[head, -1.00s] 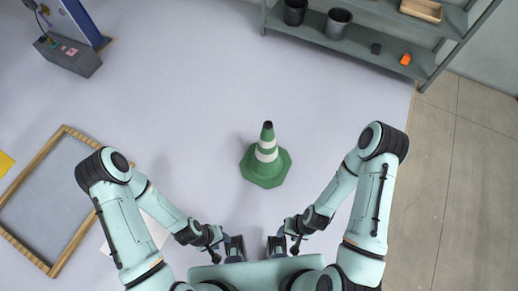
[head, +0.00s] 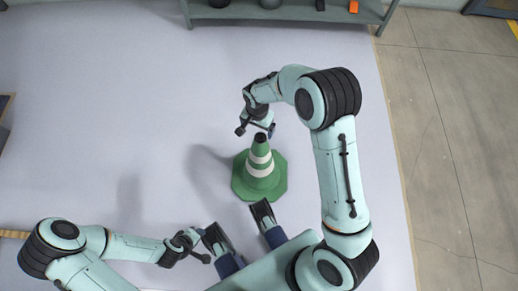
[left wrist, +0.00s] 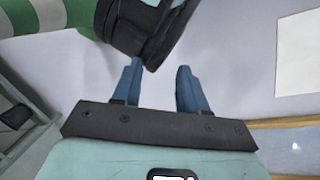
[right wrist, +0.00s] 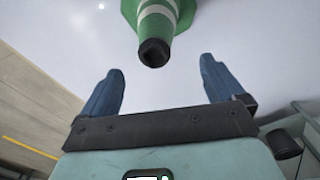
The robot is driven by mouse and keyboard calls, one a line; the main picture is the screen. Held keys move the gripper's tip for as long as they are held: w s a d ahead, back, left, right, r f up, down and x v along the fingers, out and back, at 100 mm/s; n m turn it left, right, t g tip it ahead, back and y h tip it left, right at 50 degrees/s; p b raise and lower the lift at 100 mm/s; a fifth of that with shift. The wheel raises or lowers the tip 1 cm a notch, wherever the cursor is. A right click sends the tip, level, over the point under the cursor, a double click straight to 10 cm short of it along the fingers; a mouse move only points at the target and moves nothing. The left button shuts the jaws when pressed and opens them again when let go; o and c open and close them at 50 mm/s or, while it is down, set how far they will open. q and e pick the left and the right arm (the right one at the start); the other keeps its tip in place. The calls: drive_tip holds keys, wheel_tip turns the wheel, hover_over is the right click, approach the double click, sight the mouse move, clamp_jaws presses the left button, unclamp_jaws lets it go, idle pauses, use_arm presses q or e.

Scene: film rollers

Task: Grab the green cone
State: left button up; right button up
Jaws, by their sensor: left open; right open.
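The green cone (head: 266,185) with white bands and a dark tip stands upright on the pale floor in front of me. My right gripper (head: 256,130) is open and empty, close to the cone's tip. In the right wrist view the cone (right wrist: 155,28) points its dark tip toward the gap between the fingers, just beyond the fingertips. My left gripper (head: 200,250) is open and empty, low and left of the cone. The left wrist view shows part of the cone's green and white side (left wrist: 52,14) at upper left, partly cut off.
A grey shelf (head: 285,14) stands at the back, with dark pots and an orange object (head: 353,6) on it. A strip of wooden frame (head: 14,234) shows at the left edge. The floor left of the cone is clear. Tiles (head: 440,110) lie to the right.

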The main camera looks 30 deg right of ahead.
sight(260, 137)
drive_tip(key=f+b, duration=0.1)
drive_tip(key=f, duration=0.4)
drive_tip(key=shift+s+f, duration=0.2)
drive_tip(key=f+b, duration=0.1)
drive_tip(key=f, duration=0.1)
drive_tip(key=d+f, duration=0.1)
drive_tip(key=f, duration=0.1)
drive_tip(key=shift+s+f+b, duration=0.1)
drive_tip(key=shift+f+b, duration=0.15)
drive_tip(key=shift+b, duration=0.1)
drive_tip(key=shift+a+f, duration=0.1)
drive_tip(key=shift+f, duration=0.35)
clamp_jaws()
use_arm(q)
drive_tip(key=w+a+f+t+y, duration=0.1)
drive_tip(key=w+a+f, duration=0.1)
drive_tip(key=w+f, duration=0.1)
drive_tip(key=shift+w+a+f+t, duration=0.2)
drive_tip(key=shift+w+t, duration=0.1)
drive_tip(key=shift+w, duration=0.55)
use_arm(e)
drive_tip(key=shift+r, duration=0.1)
